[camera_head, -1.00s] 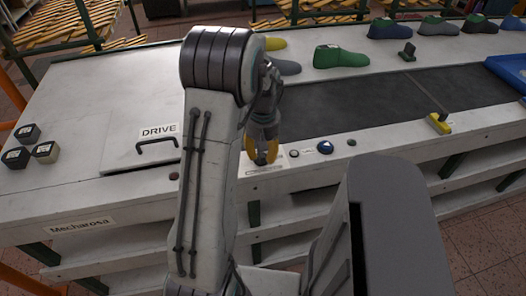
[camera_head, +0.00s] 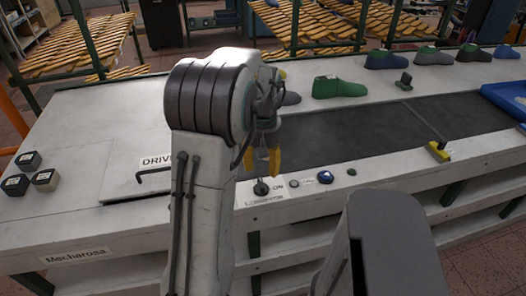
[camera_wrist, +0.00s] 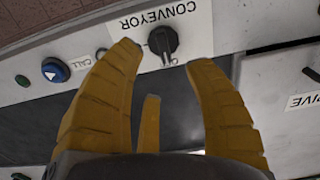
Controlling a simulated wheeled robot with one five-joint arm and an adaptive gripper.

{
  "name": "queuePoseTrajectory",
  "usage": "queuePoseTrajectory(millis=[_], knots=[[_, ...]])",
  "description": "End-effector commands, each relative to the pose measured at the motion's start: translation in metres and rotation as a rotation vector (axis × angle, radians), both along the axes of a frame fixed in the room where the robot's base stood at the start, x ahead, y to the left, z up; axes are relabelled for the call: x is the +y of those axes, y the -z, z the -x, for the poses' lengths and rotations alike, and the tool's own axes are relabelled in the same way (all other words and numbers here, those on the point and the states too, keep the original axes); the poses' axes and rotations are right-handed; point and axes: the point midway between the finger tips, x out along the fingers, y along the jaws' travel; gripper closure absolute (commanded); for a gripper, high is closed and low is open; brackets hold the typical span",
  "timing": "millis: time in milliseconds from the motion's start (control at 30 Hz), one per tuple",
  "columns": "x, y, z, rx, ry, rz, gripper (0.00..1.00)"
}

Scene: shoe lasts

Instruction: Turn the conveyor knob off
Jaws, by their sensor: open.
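The conveyor knob (camera_head: 261,188) is a small dark round knob on the front edge of the white bench. In the wrist view the black knob (camera_wrist: 163,41) sits on a white plate lettered CONVEYOR (camera_wrist: 160,15), its pointer toward the fingers. My gripper (camera_head: 262,162) has yellow fingers and hangs just above and behind the knob in the head view. In the wrist view my gripper (camera_wrist: 163,58) is open and empty, with the knob seen between and just beyond the two outer fingertips. Contact with the knob cannot be seen.
A blue button (camera_head: 325,177) and a green button (camera_head: 351,172) lie right of the knob. A DRIVE panel (camera_head: 120,186) with a handle is at left. The dark belt (camera_head: 370,133) runs behind. Shoe lasts, including a green one (camera_head: 338,88), line the back.

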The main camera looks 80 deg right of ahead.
Motion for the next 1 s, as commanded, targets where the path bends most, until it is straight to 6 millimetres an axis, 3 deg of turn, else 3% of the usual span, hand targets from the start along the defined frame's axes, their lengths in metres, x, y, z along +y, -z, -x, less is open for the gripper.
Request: queuePoseTrajectory(millis=[200,400,1000], knots=[[0.0,-0.029,0.0,0.001,0.0,0.001,0.52],[0.0,-0.042,0.0,0.0,0.0,0.0,0.52],[0.001,-0.045,0.0,-0.001,0.0,-0.001,0.52]])
